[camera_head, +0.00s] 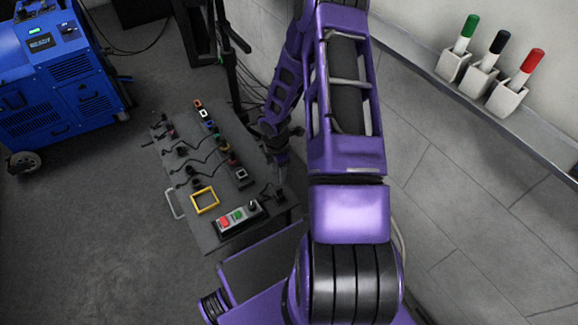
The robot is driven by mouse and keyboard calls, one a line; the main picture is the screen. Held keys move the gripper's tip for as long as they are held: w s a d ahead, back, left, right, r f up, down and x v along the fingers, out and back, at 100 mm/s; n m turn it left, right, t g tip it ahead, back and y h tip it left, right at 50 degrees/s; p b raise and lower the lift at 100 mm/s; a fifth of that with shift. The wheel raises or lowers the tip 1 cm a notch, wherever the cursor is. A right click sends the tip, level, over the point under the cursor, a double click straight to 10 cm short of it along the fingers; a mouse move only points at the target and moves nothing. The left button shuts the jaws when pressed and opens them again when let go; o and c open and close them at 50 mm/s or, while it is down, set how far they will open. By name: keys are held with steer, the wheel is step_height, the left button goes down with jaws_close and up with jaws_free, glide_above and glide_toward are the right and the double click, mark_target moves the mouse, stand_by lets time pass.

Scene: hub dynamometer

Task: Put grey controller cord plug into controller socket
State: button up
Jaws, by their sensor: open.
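A small grey control box (238,216) with a red and a green button sits at the near end of the dark grey board (212,232). A small dark round part (252,205) is at its right end; I cannot tell whether it is the controller socket. My gripper (283,184) is small in view, over the board's right edge, to the right of the control box and apart from it. It is open, with its fingers pointing down. A dark shape (280,196) lies just below the fingertips; I cannot tell whether it is the grey controller cord plug.
Several small coloured connectors and dark cords lie across the board, with a yellow square frame (205,189) near its front. A blue machine (55,75) stands at upper left. A black stand (229,60) rises behind the board. A wall ledge (430,62) holds green, black and red markers.

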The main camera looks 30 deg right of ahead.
mark_target(279, 187)
steer(key=shift+a+f, duration=0.1)
steer(key=shift+f, duration=0.35)
step_height(279, 187, down, 8)
steer(key=b, duration=0.7)
steer(key=shift+f, duration=0.2)
jaws_close()
steer(key=shift+r, duration=0.2)
steer(key=shift+r+p, duration=2.95)
steer(key=shift+r, duration=0.5)
